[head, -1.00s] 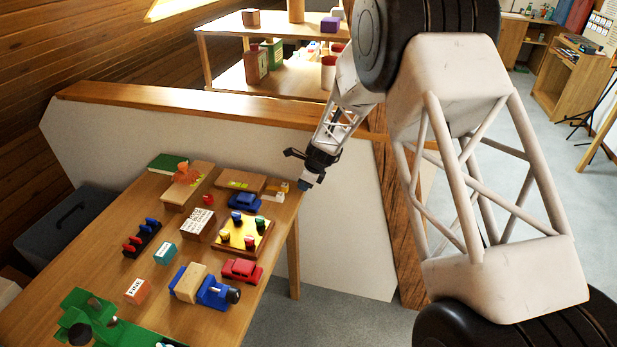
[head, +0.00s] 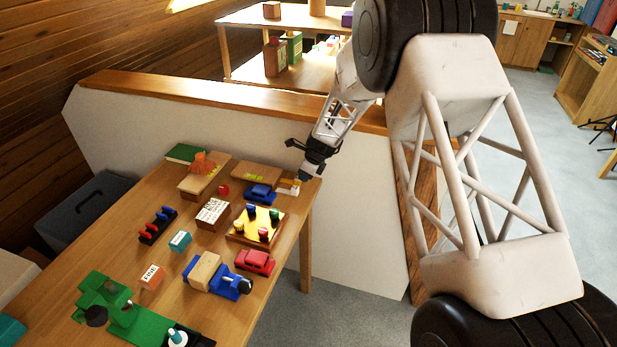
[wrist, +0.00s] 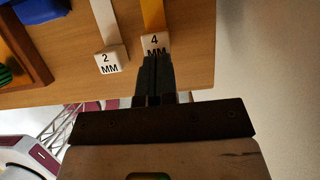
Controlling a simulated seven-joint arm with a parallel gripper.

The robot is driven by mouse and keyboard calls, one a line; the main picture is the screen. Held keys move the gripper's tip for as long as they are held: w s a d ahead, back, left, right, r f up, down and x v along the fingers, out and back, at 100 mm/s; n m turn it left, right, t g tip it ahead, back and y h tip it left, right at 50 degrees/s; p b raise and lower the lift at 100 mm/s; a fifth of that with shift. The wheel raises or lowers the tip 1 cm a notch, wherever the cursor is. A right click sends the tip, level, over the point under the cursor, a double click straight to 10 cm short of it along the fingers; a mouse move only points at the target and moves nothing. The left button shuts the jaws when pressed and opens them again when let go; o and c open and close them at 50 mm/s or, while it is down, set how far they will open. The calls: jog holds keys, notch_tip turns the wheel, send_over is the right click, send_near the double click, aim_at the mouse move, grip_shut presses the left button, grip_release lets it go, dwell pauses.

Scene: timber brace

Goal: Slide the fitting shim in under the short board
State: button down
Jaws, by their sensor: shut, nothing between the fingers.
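My gripper (head: 304,178) is at the table's far right corner, fingers together and empty. In the wrist view its fingertips (wrist: 156,62) reach the near edge of the white block marked 4 MM (wrist: 155,43), which has a yellow strip (wrist: 152,14) running away from it. I cannot tell whether they touch. To its left is a white block marked 2 MM (wrist: 109,62) with a whitish strip (wrist: 105,22). The shims look small in the head view (head: 289,187). Two flat wooden boards lie at the table's far end, a left one (head: 189,188) and a right one (head: 239,172); I cannot tell which is the short board.
A blue toy car (head: 259,194) stands close left of the shims. A tray of coloured pegs (head: 243,235), a red car (head: 255,262) and a wooden-and-blue toy (head: 205,272) are nearer. A low partition (head: 250,135) stands behind the table.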

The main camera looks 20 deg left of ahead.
jog(key=shift+a, duration=1.6)
jog(key=shift+d, duration=0.7)
jog(key=d, duration=0.3)
jog(key=shift+r, duration=0.35)
jog(key=v, duration=0.9)
jog(key=shift+r, duration=0.15)
